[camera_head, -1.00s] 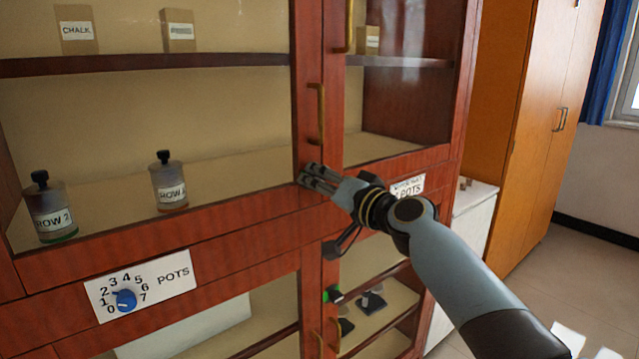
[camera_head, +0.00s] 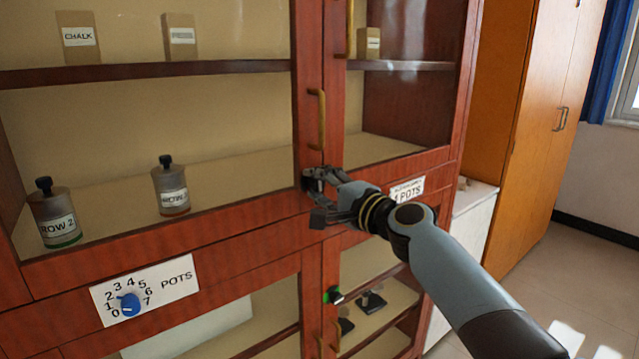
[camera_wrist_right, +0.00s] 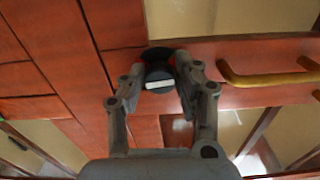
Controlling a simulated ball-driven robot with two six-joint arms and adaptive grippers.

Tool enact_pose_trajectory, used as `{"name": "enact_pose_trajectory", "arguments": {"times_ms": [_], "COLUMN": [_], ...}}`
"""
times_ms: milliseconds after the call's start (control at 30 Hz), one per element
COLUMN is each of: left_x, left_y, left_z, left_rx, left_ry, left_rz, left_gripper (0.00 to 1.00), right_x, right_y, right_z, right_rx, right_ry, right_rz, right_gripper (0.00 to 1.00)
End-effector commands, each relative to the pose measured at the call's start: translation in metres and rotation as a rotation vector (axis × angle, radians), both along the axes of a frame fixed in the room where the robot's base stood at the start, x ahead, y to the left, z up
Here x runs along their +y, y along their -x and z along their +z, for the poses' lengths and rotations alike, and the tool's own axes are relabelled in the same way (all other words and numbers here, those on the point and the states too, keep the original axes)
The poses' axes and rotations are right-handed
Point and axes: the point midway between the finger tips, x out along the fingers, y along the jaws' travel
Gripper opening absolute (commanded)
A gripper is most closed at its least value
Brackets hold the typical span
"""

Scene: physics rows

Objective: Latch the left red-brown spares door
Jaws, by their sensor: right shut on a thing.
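The left red-brown door (camera_head: 306,130) of the upper cabinet has a glass pane and a brass handle (camera_head: 322,118); it appears shut against the frame. A round dark turn knob (camera_wrist_right: 157,78) with a white line and a red ring behind it sits on the red-brown wood in the right wrist view. My right gripper (camera_head: 318,180) is at the door's lower right corner, below the handle. Its fingers are shut on the knob, one on each side, in the wrist view (camera_wrist_right: 160,84). My left gripper is not in view.
The right upper door has its own brass handle (camera_head: 350,25). Below are a blue dial (camera_head: 130,304) on a POTS plate and a small knob with green (camera_head: 333,295). Bottles (camera_head: 170,190) stand behind the glass. An orange cupboard (camera_head: 535,130) stands at the right.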

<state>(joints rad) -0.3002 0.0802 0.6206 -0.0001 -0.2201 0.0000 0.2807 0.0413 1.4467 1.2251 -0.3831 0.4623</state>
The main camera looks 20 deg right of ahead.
Motion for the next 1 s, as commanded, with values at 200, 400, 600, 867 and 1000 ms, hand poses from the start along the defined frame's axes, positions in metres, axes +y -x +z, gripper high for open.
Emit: {"name": "enact_pose_trajectory", "arguments": {"times_ms": [200, 400, 600, 867, 1000], "left_x": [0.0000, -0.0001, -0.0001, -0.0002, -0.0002], "left_y": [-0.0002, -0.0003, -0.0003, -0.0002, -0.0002], "left_z": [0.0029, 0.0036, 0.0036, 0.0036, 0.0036], "left_rx": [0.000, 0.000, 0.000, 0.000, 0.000], "left_ry": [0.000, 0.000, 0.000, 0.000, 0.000], "left_rz": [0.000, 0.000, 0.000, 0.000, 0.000], "left_gripper": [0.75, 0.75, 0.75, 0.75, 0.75], "right_x": [-0.0002, -0.0002, -0.0002, -0.0002, -0.0001], "right_y": [0.0003, 0.0003, 0.0002, 0.0003, 0.0002], "right_z": [-0.0004, -0.0006, -0.0009, -0.0009, -0.0006], "right_rx": [0.030, 0.042, 0.044, 0.045, 0.043], "right_ry": [-0.080, -0.111, -0.118, -0.117, -0.116], "right_rz": [0.000, -0.001, -0.001, 0.000, 0.000], "right_gripper": [0.00, 0.00, 0.00, 0.37, 0.54]}}
